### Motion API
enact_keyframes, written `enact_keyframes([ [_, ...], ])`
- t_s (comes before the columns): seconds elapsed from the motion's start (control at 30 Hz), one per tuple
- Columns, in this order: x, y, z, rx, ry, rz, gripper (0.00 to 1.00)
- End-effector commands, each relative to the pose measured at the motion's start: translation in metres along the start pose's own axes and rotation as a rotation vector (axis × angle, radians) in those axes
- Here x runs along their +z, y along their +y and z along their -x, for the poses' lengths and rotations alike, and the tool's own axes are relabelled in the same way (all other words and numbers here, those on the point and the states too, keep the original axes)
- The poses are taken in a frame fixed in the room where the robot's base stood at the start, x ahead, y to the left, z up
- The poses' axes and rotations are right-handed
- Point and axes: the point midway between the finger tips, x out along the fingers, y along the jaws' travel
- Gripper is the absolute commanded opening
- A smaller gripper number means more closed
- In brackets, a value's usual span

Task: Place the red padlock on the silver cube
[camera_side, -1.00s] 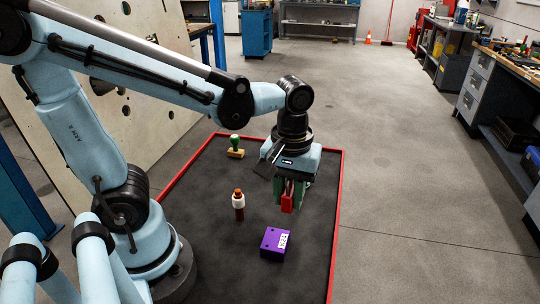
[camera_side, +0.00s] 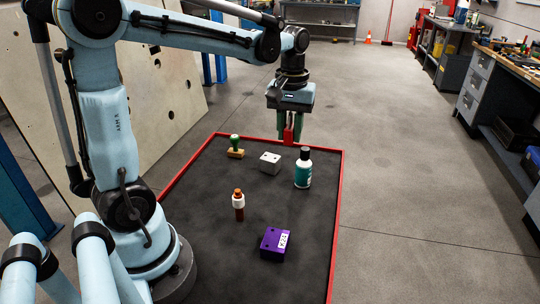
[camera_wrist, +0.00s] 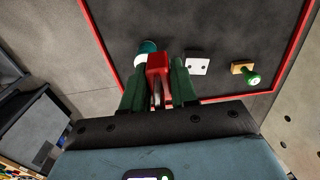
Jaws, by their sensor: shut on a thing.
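The red padlock (camera_side: 288,136) is held between the green fingers of my gripper (camera_side: 290,128), above the far part of the dark mat. In the wrist view the red padlock (camera_wrist: 158,64) shows between the two fingers of my gripper (camera_wrist: 158,84). The silver cube (camera_side: 270,163) stands on the mat, in front of and left of the padlock in the side view. It also shows in the wrist view (camera_wrist: 197,66), to the right of the padlock and apart from it. My gripper is shut on the padlock.
A white and teal bottle (camera_side: 303,170) stands right of the cube. A green-handled stamp (camera_side: 235,147) is left of it. A brown and white bottle (camera_side: 238,203) and a purple box (camera_side: 276,243) stand nearer. A red border (camera_side: 336,220) edges the mat (camera_side: 205,230).

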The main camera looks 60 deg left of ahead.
Motion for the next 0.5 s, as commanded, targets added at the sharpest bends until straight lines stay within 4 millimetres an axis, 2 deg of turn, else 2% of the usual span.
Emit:
enact_keyframes([
  [0.3, -0.051, -0.045, -0.041, 0.000, 0.000, 0.006, 0.00],
  [0.5, -0.070, -0.062, -0.057, 0.000, 0.000, 0.002, 0.00],
])
